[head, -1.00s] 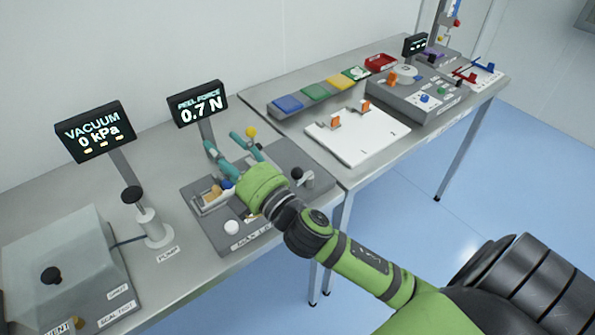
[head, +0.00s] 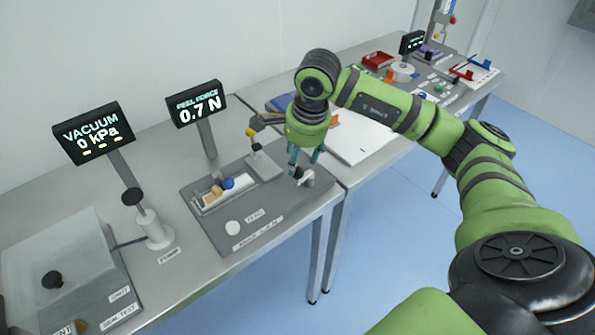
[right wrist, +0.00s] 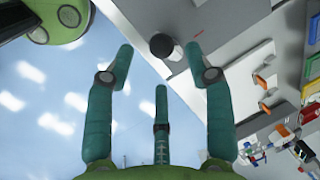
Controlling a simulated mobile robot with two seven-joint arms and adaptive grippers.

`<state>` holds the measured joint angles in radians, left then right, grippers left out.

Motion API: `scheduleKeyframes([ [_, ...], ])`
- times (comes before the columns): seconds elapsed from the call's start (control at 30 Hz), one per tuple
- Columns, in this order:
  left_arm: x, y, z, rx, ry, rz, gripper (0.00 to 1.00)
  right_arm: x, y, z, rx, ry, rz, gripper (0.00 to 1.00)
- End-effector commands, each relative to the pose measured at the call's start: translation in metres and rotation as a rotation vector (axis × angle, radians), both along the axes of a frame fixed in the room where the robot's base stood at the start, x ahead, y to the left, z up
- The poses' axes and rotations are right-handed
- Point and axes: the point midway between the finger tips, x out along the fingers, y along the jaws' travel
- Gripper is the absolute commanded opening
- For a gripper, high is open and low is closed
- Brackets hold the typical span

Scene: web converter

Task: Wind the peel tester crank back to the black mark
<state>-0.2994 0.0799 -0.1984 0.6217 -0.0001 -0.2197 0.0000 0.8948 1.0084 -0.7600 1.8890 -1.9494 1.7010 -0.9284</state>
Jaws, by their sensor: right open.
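The peel tester (head: 208,228) is a grey base on the bench, and its display (head: 197,104) reads 0.7 N. The crank's black knob (head: 297,172) is at the base's right end, beside a pale hub (head: 306,180). My right gripper (head: 305,160) points down just above the knob, open and empty. In the right wrist view the knob (right wrist: 161,45) shows between the spread fingertips (right wrist: 159,52). I cannot tell how far the fingers reach down around it. A red line (right wrist: 198,34) shows near the knob; I cannot make out the black mark. My left gripper is not in view.
The bench's front edge is close to the crank.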

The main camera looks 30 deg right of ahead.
Motion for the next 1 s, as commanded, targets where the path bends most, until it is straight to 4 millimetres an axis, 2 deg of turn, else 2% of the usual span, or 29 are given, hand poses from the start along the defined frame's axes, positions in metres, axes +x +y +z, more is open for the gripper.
scheduleKeyframes([
  [0.13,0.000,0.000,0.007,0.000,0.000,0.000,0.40,0.001,-0.006,-0.008,-0.025,0.010,-0.005,0.54],
  [0.5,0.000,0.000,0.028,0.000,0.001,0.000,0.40,0.011,-0.004,-0.059,-0.018,0.008,-0.003,0.54],
  [0.63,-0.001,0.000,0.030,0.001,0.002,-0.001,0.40,0.012,-0.004,-0.067,-0.019,0.007,-0.004,0.54],
  [0.87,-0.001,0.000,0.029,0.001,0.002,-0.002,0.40,0.013,-0.004,-0.068,-0.018,0.005,-0.003,0.54],
  [0.93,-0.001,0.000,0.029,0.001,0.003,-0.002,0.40,0.013,-0.004,-0.068,-0.018,0.005,-0.003,0.34],
  [1.0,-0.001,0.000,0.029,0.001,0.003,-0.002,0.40,0.013,-0.004,-0.068,-0.018,0.005,-0.003,0.06],
])
